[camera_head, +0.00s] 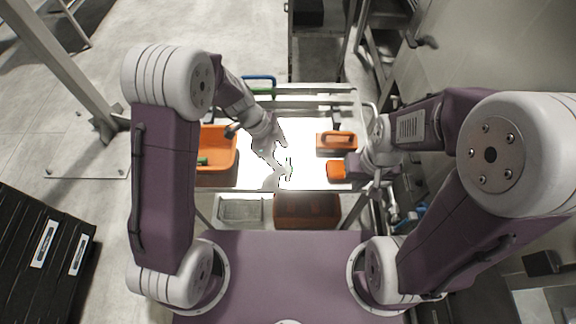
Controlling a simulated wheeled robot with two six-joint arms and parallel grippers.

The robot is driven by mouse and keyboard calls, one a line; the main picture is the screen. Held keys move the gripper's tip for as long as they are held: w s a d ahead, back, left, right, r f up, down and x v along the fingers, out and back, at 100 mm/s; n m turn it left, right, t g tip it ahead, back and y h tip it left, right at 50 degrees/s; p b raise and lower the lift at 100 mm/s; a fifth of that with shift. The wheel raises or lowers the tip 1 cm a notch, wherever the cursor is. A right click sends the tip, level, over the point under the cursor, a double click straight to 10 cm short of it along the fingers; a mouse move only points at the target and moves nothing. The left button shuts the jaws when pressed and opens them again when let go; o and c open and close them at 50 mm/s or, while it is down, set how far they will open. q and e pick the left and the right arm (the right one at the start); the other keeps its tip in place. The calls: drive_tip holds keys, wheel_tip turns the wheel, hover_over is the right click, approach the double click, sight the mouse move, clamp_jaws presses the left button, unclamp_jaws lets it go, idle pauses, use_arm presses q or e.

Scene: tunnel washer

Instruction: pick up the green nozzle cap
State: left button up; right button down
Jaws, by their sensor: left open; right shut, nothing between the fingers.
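My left gripper (280,166) reaches over the middle of the bright white table top (305,176). It is open, and its pale fingers almost blend into the table. A tiny greenish patch (289,174) shows at its fingertips. It may be the green nozzle cap, but it is too small and washed out to be sure, and I cannot tell if the fingers touch it. Another small green piece (203,161) lies in the orange bin (217,178) on the left. My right gripper (355,167) is shut and empty at the table's right side, close to a small orange object (336,170).
A blue handle (260,79) and a green bar (264,91) are at the back edge. A grey tray (240,210) and a brown bin (306,209) sit below the front edge. A black case (40,255) stands at left.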

sight(289, 164)
use_arm(q)
drive_tip(key=x, duration=0.4)
drive_tip(key=shift+s+d, duration=0.1)
drive_tip(key=shift+s, duration=0.25)
drive_tip(key=shift+w+d+f, duration=0.15)
drive_tip(key=shift+d+f, duration=0.05)
drive_tip(key=shift+f, duration=0.3)
drive_tip(key=c, duration=1.4)
drive_tip(key=shift+r, duration=0.55)
wheel_tip(289, 164, up, 3)
drive_tip(key=shift+f, duration=0.1)
drive_tip(key=s+d+r, duration=0.2)
drive_tip(key=d, duration=0.1)
drive_tip(key=s+d+r, duration=0.2)
drive_tip(key=d+r, duration=0.1)
drive_tip(key=s+d+r, duration=0.2)
drive_tip(key=d, duration=0.2)
drive_tip(key=shift+r, duration=0.15)
